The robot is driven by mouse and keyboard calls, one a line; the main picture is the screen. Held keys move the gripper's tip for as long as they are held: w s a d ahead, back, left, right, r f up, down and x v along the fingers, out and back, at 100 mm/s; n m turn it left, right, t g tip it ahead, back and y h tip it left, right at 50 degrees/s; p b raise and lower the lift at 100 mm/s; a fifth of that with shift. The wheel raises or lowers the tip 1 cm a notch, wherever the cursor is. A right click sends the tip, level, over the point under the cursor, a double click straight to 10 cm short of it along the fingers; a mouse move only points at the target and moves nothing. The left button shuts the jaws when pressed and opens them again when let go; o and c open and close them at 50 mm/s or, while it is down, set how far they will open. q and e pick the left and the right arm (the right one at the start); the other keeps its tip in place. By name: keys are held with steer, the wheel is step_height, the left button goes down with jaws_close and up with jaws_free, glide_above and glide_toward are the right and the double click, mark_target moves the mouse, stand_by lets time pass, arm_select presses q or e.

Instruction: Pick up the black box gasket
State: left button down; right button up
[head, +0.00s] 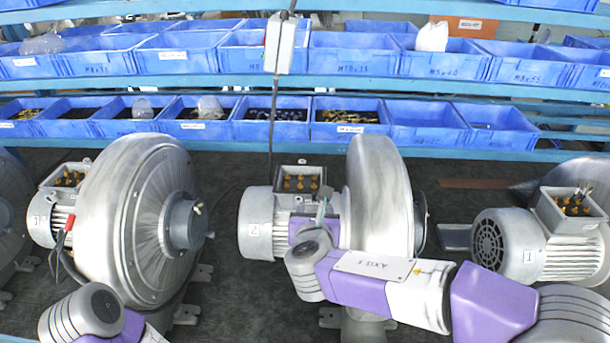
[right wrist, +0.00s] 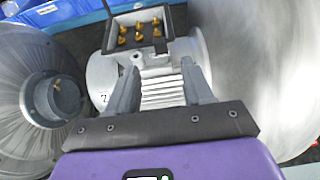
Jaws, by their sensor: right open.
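The open terminal box (head: 286,187) of the middle motor, marked 2, holds several brass terminals. Dark material lines its opening; this seems to be the black box gasket (right wrist: 146,47), seen around the terminals in the right wrist view. I cannot tell a separate gasket edge clearly in the head view. My right gripper (right wrist: 163,78) is open and empty. Its two grey fingers point toward the motor's ribbed side, just short of the box in the picture. In the head view the right gripper (head: 323,198) is partly hidden by my wrist. My left gripper is out of view.
The middle blower housing (head: 378,195) stands close right of the box; another blower (head: 130,225) stands left. A right motor (head: 520,240) also has an open box. A controller (head: 280,44) hangs on a cable before shelves of blue bins (head: 352,58).

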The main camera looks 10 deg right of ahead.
steer(key=x, duration=0.7)
steer(key=shift+w+r, duration=0.2)
steer(key=shift+r, duration=0.15)
steer(key=shift+d, duration=0.15)
jaws_close()
